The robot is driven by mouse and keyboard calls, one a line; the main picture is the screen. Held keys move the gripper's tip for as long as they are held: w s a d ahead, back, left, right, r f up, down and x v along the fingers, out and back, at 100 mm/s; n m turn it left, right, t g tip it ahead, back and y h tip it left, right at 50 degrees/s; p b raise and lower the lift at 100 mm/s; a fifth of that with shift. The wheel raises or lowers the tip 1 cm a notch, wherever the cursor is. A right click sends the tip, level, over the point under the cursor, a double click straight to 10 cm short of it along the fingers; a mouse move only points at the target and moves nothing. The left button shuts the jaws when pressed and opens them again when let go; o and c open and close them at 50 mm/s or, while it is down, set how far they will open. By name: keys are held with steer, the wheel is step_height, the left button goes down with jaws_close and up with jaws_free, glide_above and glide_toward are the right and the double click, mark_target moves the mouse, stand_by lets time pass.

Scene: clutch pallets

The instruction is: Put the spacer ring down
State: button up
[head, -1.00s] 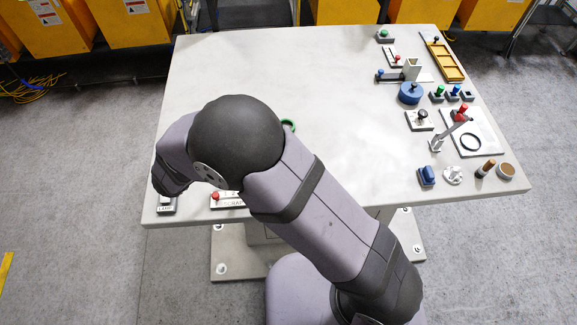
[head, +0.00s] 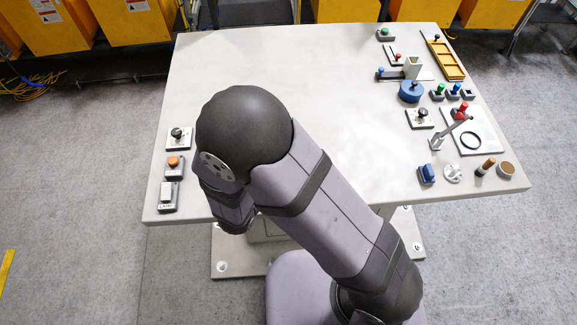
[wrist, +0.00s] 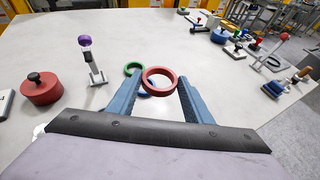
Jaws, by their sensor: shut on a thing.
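In the wrist view my gripper (wrist: 160,82) has its two blue-grey fingers around a red spacer ring (wrist: 147,75), one on each side. The ring sits between the fingertips, its open hole showing. The table top shows behind and below it; I cannot tell how high it is held. A green ring (wrist: 128,66) lies on the table just behind and left of it. Part of a blue ring (wrist: 147,87) shows below, partly hidden by the red ring and the left finger. In the head view my arm hides the gripper and these rings.
In the wrist view a red round knobbed block (wrist: 41,90) and a post with a purple ball (wrist: 85,42) stand to the left. In the head view several devices line the right side, including a white plate with a black ring (head: 470,140). The table's middle (head: 340,90) is clear.

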steer(key=shift+f+p, duration=0.45)
steer(key=shift+f, duration=2.65)
steer(key=shift+f+p, duration=0.35)
steer(key=shift+f, duration=1.5)
steer(key=shift+f, duration=0.1)
